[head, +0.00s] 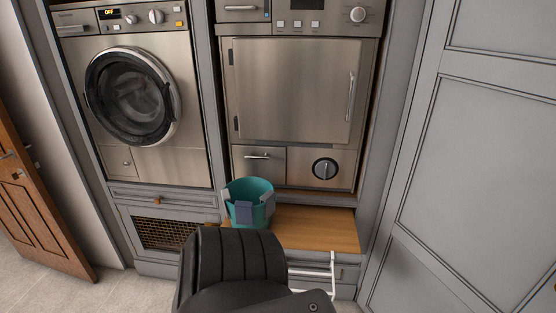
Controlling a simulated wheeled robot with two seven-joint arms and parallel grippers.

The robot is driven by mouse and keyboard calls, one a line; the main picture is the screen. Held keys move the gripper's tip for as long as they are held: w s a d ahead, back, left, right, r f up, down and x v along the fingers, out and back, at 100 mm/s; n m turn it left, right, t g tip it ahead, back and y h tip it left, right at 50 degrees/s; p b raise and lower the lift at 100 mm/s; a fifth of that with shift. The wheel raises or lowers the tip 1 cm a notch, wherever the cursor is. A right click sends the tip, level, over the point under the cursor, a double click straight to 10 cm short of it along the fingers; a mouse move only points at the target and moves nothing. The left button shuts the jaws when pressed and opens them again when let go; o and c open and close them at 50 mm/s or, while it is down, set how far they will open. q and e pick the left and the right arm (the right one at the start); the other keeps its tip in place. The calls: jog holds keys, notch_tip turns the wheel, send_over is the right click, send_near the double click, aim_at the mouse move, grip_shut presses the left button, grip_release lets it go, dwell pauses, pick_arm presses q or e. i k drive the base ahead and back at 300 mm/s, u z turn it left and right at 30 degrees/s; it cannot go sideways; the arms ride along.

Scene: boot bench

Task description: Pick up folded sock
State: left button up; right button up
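I cannot make out a folded sock for certain. A teal bucket (262,189) stands upright on the left part of the wooden bench top (315,228). Small blue-grey patches (244,212) show at its rim and front side. I cannot tell whether they are cloth or part of the bucket. The bottom of the bucket is not visible from here. Neither of my grippers can be seen. A large black ribbed body, apparently a part of me, fills the bottom middle and hides the bench's front left.
A front-loading washer (130,95) is at the left and a steel-doored appliance (290,90) stands above the bench. A grey panelled door (480,160) closes off the right. A white bar (332,275) stands by the bench front. The bench's right part looks clear.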

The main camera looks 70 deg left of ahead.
aim_at(269, 207)
jog(key=u, duration=0.4)
jog(key=i, duration=0.75)
jog(key=u, duration=1.3)
jog(key=i, duration=0.55)
jog(key=u, duration=0.5)
